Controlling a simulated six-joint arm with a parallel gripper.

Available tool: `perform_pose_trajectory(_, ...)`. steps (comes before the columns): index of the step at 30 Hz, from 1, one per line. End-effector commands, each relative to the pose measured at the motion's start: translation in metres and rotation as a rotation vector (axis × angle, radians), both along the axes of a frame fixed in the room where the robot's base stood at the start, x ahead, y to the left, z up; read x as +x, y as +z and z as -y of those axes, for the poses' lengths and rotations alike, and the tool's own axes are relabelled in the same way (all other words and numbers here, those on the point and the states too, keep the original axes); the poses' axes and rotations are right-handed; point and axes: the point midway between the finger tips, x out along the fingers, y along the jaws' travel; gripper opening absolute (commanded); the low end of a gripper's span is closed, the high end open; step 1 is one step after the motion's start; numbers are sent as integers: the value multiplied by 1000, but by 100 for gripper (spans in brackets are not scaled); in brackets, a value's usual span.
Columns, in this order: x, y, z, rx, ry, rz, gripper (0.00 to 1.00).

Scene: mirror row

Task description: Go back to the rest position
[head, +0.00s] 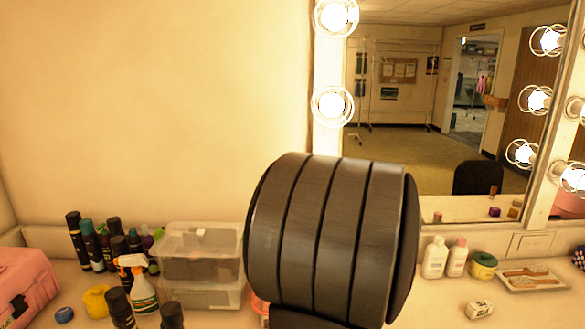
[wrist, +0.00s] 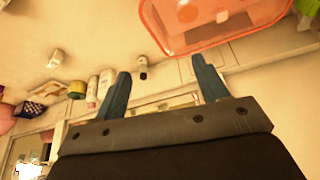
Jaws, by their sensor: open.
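My gripper (wrist: 160,92) shows in the wrist view as two blue-grey fingers standing wide apart. It is open, with nothing held between the fingers. The wrist view is turned over, with the counter at the top and the mirror low in the picture. In the head view a large dark ribbed part of my arm fills the middle, and the gripper itself is not visible there. That part hides the counter and some of the mirror behind it.
A clear box (head: 200,262), dark bottles (head: 76,240), a spray bottle (head: 143,290) and a pink case (head: 25,285) stand on the left. White bottles (head: 435,257), a green-and-yellow jar (head: 484,266) and a tray (head: 530,285) stand right. A translucent orange container (wrist: 210,42) is near the fingers.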

Motion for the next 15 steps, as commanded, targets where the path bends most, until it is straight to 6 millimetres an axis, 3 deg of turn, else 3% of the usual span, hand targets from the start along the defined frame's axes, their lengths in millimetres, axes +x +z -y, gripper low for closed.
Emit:
perform_pose_trajectory(6, -8, -1, 41, 0, -103, 0, 67)
perform_pose_trajectory(15, -15, -1, 67, -1, -171, 2, 67)
